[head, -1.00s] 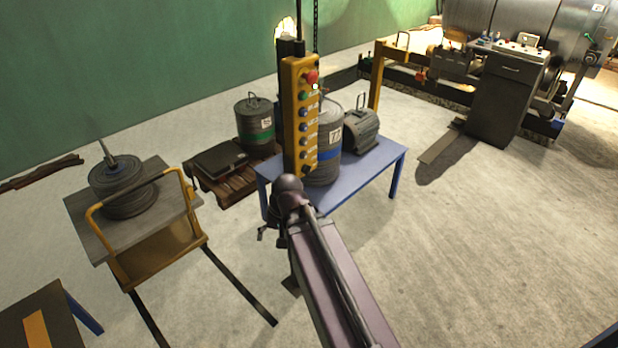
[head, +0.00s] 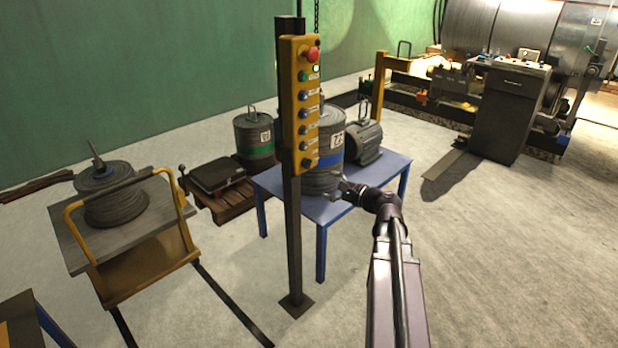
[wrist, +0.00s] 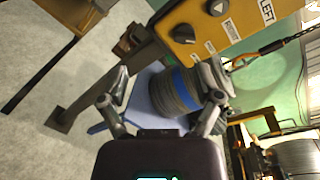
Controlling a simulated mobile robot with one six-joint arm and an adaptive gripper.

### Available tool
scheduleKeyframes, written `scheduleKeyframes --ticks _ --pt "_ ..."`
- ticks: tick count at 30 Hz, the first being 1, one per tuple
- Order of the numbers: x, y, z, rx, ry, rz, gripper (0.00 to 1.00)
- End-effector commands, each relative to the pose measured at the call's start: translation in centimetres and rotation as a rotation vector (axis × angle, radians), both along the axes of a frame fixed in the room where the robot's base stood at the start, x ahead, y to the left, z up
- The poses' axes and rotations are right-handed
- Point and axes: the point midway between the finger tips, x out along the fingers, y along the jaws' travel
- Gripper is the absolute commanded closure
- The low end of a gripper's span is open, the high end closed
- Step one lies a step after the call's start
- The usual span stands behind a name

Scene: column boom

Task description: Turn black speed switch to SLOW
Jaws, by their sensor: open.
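The yellow control box (head: 301,105) hangs upright on a dark post, with a red button at the top and several buttons below. The black speed switch (head: 307,163) is the lowest control on it. In the wrist view the black switch (wrist: 183,33) shows near the top, beside a small label too blurred to read. My gripper (head: 349,190) is to the right of the box and a little lower than the switch. In the wrist view my gripper (wrist: 167,76) has its fingers wide apart with nothing held, apart from the switch.
A blue table (head: 375,180) with a grey drum (head: 330,140) and a motor (head: 363,143) stands behind the post (head: 294,235). A yellow cart (head: 150,275) with a cable coil is at left. A large machine with a dark console (head: 505,110) is at back right. Floor at right is clear.

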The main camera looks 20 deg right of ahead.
Motion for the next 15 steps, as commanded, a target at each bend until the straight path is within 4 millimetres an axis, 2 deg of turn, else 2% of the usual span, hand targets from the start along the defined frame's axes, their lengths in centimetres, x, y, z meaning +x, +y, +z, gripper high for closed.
scheduleKeyframes --ticks 1,3,6,15 --pt "-0.1 -1.2 -0.4 0.039 -0.013 -0.028 0.17" --pt "-0.2 -2.5 -0.2 0.087 -0.028 -0.057 0.17" --pt "-0.4 -3.4 0.1 0.125 -0.042 -0.079 0.17" --pt "-0.4 -3.7 0.3 0.138 -0.046 -0.088 0.17"
